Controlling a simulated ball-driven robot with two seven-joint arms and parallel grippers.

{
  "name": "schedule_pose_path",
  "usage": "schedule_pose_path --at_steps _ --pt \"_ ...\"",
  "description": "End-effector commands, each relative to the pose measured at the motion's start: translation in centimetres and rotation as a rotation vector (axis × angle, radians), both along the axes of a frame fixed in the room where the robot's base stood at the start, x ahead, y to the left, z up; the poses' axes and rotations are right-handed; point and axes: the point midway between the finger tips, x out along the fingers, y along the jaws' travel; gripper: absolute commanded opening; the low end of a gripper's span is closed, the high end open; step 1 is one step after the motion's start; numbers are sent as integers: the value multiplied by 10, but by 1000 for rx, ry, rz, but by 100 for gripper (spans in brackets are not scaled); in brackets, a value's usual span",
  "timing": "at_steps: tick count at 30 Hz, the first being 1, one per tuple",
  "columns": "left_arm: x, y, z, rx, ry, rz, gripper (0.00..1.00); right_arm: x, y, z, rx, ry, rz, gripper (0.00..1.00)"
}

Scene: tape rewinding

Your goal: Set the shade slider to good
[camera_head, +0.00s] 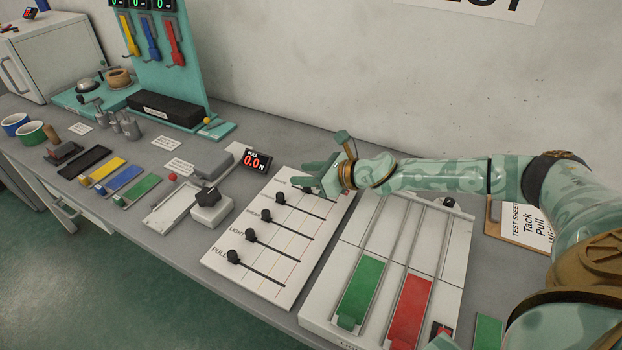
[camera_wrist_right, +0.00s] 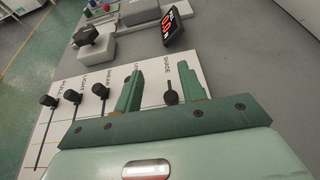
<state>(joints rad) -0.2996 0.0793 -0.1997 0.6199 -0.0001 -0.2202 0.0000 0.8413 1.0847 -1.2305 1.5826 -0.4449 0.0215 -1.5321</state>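The white slider panel (camera_head: 270,262) stands on the grey bench with several black knobs on dark slots. The shade slider (camera_wrist_right: 171,97) shows in the right wrist view as a black knob below the printed word SHADE. In the head view its knob is hidden behind my right gripper (camera_head: 322,172). My right gripper (camera_wrist_right: 158,68) is open over the panel's far end. In the right wrist view the shade knob appears between its two green fingers, closer to the right finger. I cannot tell whether they touch. My left gripper is not in view.
A display reading PULL 0.0 N (camera_head: 257,161) stands just beyond the panel. Other slider knobs (camera_head: 266,215) sit close by. A white unit with green and red plates (camera_head: 358,290) lies right of the panel, under my right arm. A black-knobbed box (camera_head: 211,209) is to the left.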

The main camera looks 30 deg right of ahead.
Motion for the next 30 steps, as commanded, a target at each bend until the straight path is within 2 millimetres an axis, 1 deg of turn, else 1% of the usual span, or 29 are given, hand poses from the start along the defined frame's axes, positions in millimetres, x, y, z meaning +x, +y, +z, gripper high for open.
schedule_pose_path --at_steps 1,6,8,9,12,15,18,22,30 --pt "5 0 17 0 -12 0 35 -10 5 21 0 -3 4 40" --pt "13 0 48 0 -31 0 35 -39 21 62 1 -3 4 40" --pt "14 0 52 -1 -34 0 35 -54 29 64 1 2 4 40" --pt "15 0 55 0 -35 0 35 -64 34 67 2 2 4 40" --pt "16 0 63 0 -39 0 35 -83 45 75 3 4 3 40" --pt "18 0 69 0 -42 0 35 -98 53 82 2 4 2 40" --pt "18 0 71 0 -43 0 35 -109 59 85 2 3 2 40" --pt "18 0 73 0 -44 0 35 -114 62 87 1 3 0 40" --pt "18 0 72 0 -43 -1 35 -115 63 87 1 3 1 40"
